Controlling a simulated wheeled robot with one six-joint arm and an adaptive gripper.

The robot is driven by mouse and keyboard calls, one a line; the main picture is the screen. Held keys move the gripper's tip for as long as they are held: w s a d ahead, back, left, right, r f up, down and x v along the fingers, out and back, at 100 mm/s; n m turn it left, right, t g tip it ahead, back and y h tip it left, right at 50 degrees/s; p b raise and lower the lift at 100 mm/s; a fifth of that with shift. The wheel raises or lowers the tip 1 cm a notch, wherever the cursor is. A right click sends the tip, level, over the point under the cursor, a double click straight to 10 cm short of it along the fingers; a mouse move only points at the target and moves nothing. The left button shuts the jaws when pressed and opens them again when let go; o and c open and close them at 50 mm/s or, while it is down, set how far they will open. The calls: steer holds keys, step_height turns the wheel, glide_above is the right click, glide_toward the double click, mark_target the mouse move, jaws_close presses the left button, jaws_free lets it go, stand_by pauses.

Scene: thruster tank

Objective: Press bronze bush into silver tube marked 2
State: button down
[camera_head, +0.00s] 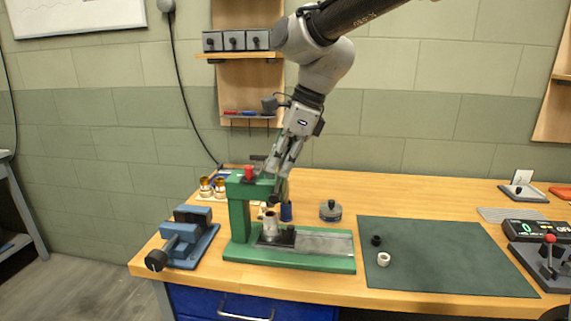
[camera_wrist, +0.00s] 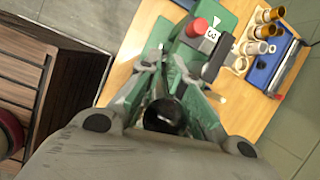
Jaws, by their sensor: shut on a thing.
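A green press (camera_head: 239,218) stands on the bench, with a red knob (camera_head: 249,173) on top. A silver tube (camera_head: 270,222) stands upright on the press base; I cannot read a mark on it, nor tell whether a bush sits in its mouth. Bronze-coloured pieces (camera_head: 205,185) stand in a rack behind the press and also show in the wrist view (camera_wrist: 265,32). My gripper (camera_head: 274,191) is beside the press head, shut on a dark round knob (camera_wrist: 166,116), which looks like the end of the press lever. The fingers partly hide the knob and lever.
A blue vise (camera_head: 185,243) stands left of the press. A dark green mat (camera_head: 445,260) lies to the right, with a black ring (camera_head: 376,240) and a white ring (camera_head: 384,259) on it. A grey round piece (camera_head: 330,212) and a blue cylinder (camera_head: 286,212) stand behind the press base.

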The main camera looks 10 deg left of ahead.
steer(key=shift+a+r, duration=0.1)
steer(key=shift+a, duration=0.15)
steer(key=c, duration=1.6)
jaws_free()
steer(key=v, duration=1.2)
